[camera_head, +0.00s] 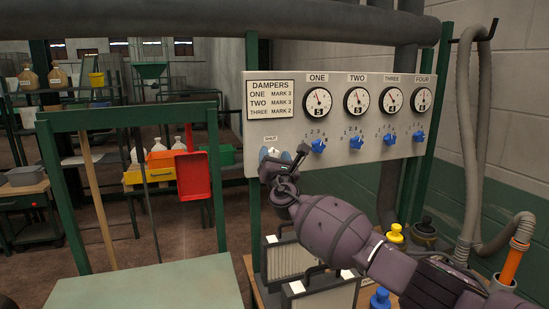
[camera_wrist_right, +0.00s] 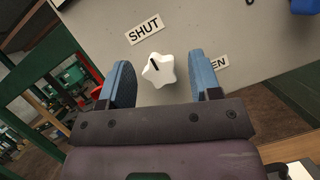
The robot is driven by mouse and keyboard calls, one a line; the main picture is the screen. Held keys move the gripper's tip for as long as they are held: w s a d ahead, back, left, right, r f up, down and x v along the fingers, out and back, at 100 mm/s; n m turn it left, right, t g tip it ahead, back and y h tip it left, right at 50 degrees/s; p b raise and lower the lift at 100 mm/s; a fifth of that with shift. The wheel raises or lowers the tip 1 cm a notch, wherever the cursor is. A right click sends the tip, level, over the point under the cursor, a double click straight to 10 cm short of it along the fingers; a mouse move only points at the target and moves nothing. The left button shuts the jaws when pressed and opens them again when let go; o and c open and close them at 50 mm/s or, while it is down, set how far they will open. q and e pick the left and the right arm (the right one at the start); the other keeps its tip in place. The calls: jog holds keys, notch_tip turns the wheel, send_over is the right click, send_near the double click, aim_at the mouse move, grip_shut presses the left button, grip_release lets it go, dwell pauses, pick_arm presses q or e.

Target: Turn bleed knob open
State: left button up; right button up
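The bleed knob (camera_wrist_right: 158,70) is a white, star-shaped knob on the grey panel, with a dark mark pointing up toward the SHUT label (camera_wrist_right: 145,29). A second label, ending in "EN" (camera_wrist_right: 217,63), is partly hidden behind a finger. My right gripper (camera_wrist_right: 160,82) is open, with one blue finger on each side of the knob and a visible gap to each. In the head view my right gripper (camera_head: 275,156) is at the panel's lower left corner. My left gripper is not in view.
The grey panel (camera_head: 257,130) carries a dampers card (camera_head: 271,101), several dials and several blue knobs (camera_head: 318,146) right of my right gripper. Filter-like boxes (camera_head: 291,259) stand below. A pale tabletop (camera_head: 150,285) at the lower left is clear.

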jog(key=c, duration=0.8)
